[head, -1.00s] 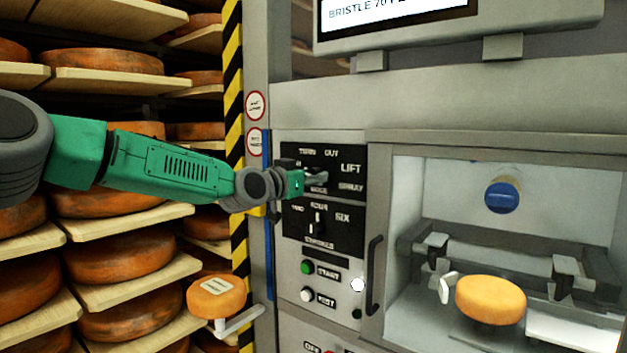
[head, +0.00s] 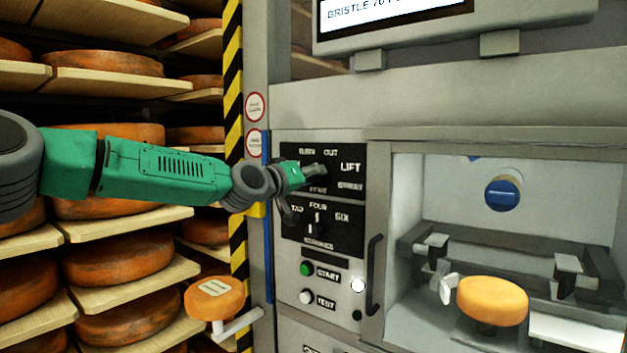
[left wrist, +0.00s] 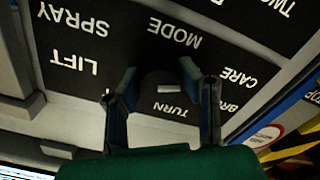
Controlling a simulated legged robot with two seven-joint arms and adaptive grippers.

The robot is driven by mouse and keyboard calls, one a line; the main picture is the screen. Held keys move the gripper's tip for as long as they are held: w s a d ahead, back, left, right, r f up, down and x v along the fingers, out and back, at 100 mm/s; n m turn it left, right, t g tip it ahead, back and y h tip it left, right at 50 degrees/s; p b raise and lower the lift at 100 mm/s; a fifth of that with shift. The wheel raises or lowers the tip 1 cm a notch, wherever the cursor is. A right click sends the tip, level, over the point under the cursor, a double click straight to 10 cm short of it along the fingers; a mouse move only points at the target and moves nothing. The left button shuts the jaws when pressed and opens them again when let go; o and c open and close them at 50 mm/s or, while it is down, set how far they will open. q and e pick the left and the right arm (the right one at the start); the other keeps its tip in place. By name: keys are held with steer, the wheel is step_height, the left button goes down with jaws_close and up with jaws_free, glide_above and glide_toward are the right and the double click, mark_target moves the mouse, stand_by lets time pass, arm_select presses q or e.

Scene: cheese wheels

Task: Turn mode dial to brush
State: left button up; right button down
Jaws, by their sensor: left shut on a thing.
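The mode dial (left wrist: 168,80) is a dark round knob on the black upper panel (head: 347,184), under the word MODE in the upside-down left wrist view. My left gripper (head: 314,172) is at this panel, and its two fingers (left wrist: 160,90) are shut on the dial, one on each side. A pale mark shows on the dial between the fingers. LIFT and SPRAY are printed to one side, TURN is near the fingertips, and a label starting with BR is partly hidden. In the head view the gripper covers the dial. My right gripper is not in view.
A strokes dial (head: 317,222) sits just below, with a green START button (head: 306,269) and white TEST button (head: 305,297) under it. A door handle (head: 374,275) and a chamber with a cheese wheel (head: 492,301) are to the right. Cheese shelves (head: 120,280) stand left.

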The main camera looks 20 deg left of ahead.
arm_select(q)
steer(key=shift+a+r, duration=0.15)
steer(key=shift+r, duration=0.05)
stand_by(0.3)
steer(key=o, duration=1.1)
steer(key=shift+a+f, duration=0.1)
steer(key=v, duration=1.2)
steer(key=shift+w+a+f, duration=0.1)
